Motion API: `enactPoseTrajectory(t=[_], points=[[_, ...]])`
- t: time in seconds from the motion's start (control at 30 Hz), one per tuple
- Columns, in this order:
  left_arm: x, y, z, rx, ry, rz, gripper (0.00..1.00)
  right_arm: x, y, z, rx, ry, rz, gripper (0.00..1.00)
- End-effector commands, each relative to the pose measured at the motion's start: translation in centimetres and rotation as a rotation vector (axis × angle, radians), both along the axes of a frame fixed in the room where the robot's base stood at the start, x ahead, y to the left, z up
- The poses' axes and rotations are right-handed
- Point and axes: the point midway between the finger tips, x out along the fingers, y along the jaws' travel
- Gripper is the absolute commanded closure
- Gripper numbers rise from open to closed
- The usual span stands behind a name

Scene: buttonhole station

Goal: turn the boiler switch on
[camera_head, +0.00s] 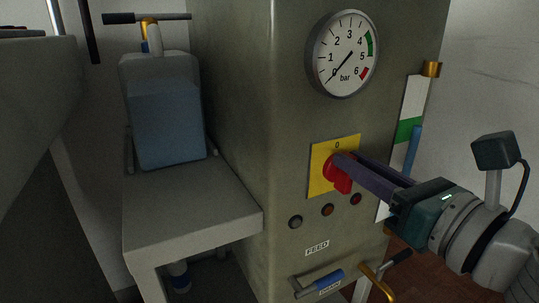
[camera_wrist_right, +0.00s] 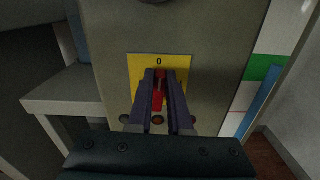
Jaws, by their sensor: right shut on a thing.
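The boiler switch is a red rotary knob (camera_head: 342,180) on a yellow plate (camera_head: 322,166) marked 0 at the top, on the boiler's (camera_head: 238,105) grey-green front. My right gripper (camera_head: 351,168) reaches in from the right, its purple fingers shut on the red knob. In the right wrist view the red knob (camera_wrist_right: 158,98) shows between the two fingertips, on the yellow plate (camera_wrist_right: 137,66). The knob's handle points downward, though the fingers hide part of it. My left gripper is not in view.
A pressure gauge (camera_head: 344,53) is above the switch, and round lamps (camera_head: 327,210) are below it. A blue tube and level scale (camera_head: 409,130) stand at right.

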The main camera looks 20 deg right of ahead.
Motion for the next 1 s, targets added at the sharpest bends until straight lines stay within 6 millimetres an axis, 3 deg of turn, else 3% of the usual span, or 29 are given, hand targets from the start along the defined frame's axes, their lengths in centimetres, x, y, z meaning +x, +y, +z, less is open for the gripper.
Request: enactPoseTrajectory(t=[1.0], points=[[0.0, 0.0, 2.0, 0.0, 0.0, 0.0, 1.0, 0.1, -1.6, -0.8, 0.898, 0.071, -0.001, 1.0]])
